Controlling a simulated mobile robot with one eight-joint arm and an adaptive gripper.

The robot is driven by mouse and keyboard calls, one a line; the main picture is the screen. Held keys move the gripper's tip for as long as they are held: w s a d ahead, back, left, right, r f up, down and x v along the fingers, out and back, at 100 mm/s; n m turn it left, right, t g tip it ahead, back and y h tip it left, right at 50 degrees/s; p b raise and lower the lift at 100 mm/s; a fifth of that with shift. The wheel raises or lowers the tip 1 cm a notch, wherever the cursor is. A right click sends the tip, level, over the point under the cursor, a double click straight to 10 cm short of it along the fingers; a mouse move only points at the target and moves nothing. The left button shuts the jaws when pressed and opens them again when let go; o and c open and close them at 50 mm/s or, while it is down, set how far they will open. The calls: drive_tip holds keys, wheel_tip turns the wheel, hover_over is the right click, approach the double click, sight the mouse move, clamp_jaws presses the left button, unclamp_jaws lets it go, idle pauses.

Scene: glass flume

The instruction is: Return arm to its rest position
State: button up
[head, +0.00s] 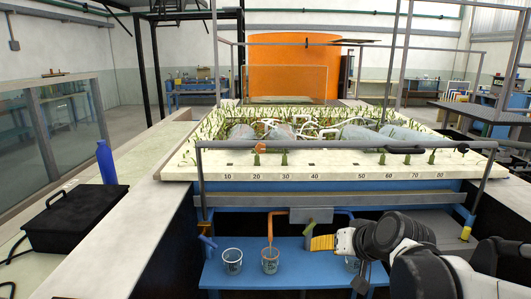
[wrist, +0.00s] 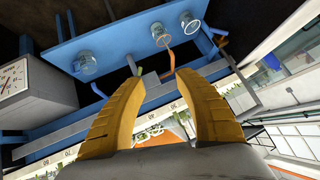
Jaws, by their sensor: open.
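My gripper (head: 322,243) is at the lower middle right of the head view, in front of the blue shelf below the flume. Its yellow fingers also show in the wrist view (wrist: 161,79), spread apart with nothing between them. My arm reaches in from the lower right corner of the head view.
Glass beakers stand on the blue shelf (head: 310,270): one at left (head: 232,262), one under an orange spout (head: 270,262), and one partly hidden behind my arm (head: 352,263). The planted flume bed (head: 330,170) is above. A blue bottle (head: 106,163) and black case (head: 75,219) are left.

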drive_tip(key=s+d+f+g+h, duration=0.1)
drive_tip(key=s, duration=0.9)
drive_tip(key=s+d+f+g+h, duration=0.1)
drive_tip(key=s+d+h, duration=0.1)
drive_tip(key=s, duration=0.8)
drive_tip(key=shift+d+f, duration=0.3)
drive_tip(key=shift+f, duration=0.05)
drive_tip(key=shift+w, duration=0.1)
idle(2.9)
